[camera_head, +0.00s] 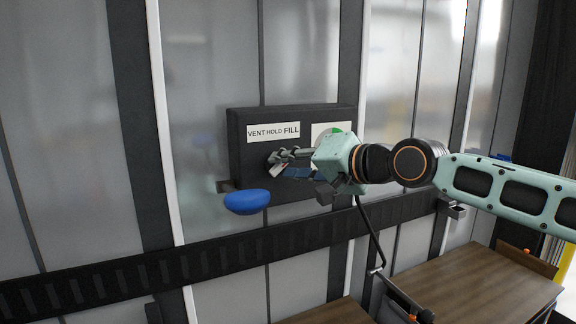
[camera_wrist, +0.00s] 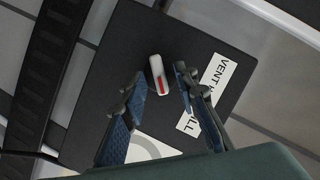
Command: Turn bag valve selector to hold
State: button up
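The valve selector (camera_wrist: 158,75) is a small whitish knob with a red mark on its lower part in the wrist view. It sits on a dark panel box (camera_wrist: 120,50). A white label (camera_wrist: 212,85) beside it reads VENT, HOLD, FILL; a finger covers part of it there. My gripper (camera_head: 280,158) is in front of the panel (camera_head: 242,160), just below the label. In the wrist view my fingers (camera_wrist: 158,82) are apart, one on each side of the selector. Contact cannot be told.
A blue rounded handle (camera_head: 247,201) sticks out at the panel's lower left. A second white plate (camera_head: 325,130) with a green part is at right, partly hidden by my gripper. A dark ribbed rail (camera_head: 130,275) runs below. Wooden surfaces (camera_head: 465,290) stand at lower right.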

jog(key=shift+c, duration=0.7)
grip_shut()
jog(key=shift+f+b, duration=0.1)
jog(key=shift+b, duration=0.25)
jog(key=n+h+b, duration=0.1)
jog(key=n+b, duration=0.2)
jog(key=shift+a+h, duration=0.1)
jog(key=shift+h, duration=0.3)
jog(key=shift+s+a+r+n+t+h+b, duration=0.1)
jog(key=shift+n+t+h+b, duration=0.05)
jog(key=shift+n+h+b, duration=0.4)
jog(key=shift+a+r+n+t+h+b, duration=0.1)
jog(key=shift+n+t+h+b, duration=0.15)
jog(key=shift+n, duration=0.45)
jog(key=shift+s+a+r+n+t+h+b, duration=0.1)
jog(key=shift+n+h+b, duration=0.35)
jog(key=shift+n, duration=0.2)
jog(key=shift+o, duration=0.7)
grip_release()
